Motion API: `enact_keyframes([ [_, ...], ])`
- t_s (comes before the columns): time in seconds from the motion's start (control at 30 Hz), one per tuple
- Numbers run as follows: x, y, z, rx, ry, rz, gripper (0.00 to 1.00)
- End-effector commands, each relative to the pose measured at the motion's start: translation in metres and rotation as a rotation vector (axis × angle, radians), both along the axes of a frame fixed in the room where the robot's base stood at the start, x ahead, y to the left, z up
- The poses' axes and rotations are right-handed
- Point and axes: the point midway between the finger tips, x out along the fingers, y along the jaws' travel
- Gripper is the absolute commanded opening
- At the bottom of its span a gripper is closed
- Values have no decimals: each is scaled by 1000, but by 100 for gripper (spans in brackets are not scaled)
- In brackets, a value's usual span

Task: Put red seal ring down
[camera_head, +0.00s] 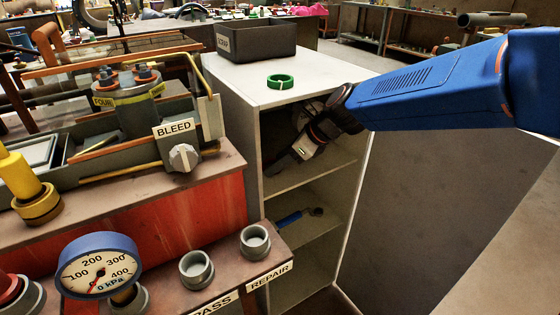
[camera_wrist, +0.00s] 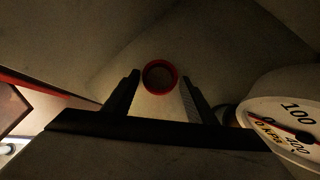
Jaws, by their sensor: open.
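The red seal ring (camera_wrist: 160,63) lies on a pale surface in the wrist view, just beyond and between my two fingertips. I cannot tell if the fingers touch it. My gripper (camera_wrist: 160,88) is open, with one dark finger on each side of the ring. In the head view my gripper (camera_head: 280,168) reaches into the upper compartment of the grey cabinet (camera_head: 240,84). The ring is hidden there.
A green ring (camera_head: 280,81) lies on the cabinet top, near a dark scrap bin (camera_head: 256,42). A gauge (camera_wrist: 290,125) is close on the right in the wrist view. A blue-handled tool (camera_head: 290,219) lies on a lower shelf. Two grey cups (camera_head: 196,270) stand by the labels.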

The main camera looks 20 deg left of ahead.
Motion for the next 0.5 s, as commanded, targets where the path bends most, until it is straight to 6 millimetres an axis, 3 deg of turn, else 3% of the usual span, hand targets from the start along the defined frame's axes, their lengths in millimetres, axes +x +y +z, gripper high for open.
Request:
enact_keyframes([
  [0.5,-11,-93,11,2,1,-4,64],
])
